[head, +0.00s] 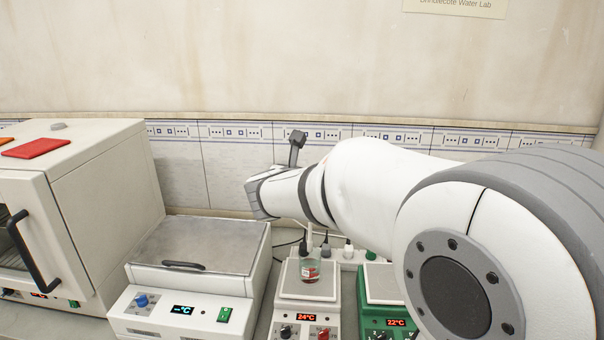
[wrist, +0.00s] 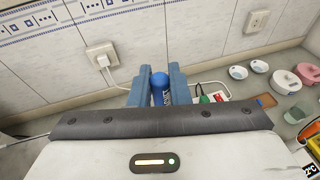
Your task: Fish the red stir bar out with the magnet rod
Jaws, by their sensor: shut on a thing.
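My gripper (wrist: 159,72) shows in the wrist view with its two grey-blue fingers shut on a blue cylindrical handle, which I take to be the magnet rod (wrist: 160,88). Its lower part is hidden behind my wrist housing there. In the head view my fingers are not clear; the wrist end of my arm is up and left of the beaker. A small glass beaker (head: 311,270) stands on a white stirrer plate (head: 305,291). Something red shows at the beaker, too small to tell whether it is the stir bar or a marking. The rod's tip cannot be made out.
A green stirrer (head: 384,283) stands close right of the white one. A lidded bath (head: 200,246) and a large oven (head: 84,210) stand to the left. Several small bowls (wrist: 256,65) lie at the right in the wrist view. The tiled wall is close behind.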

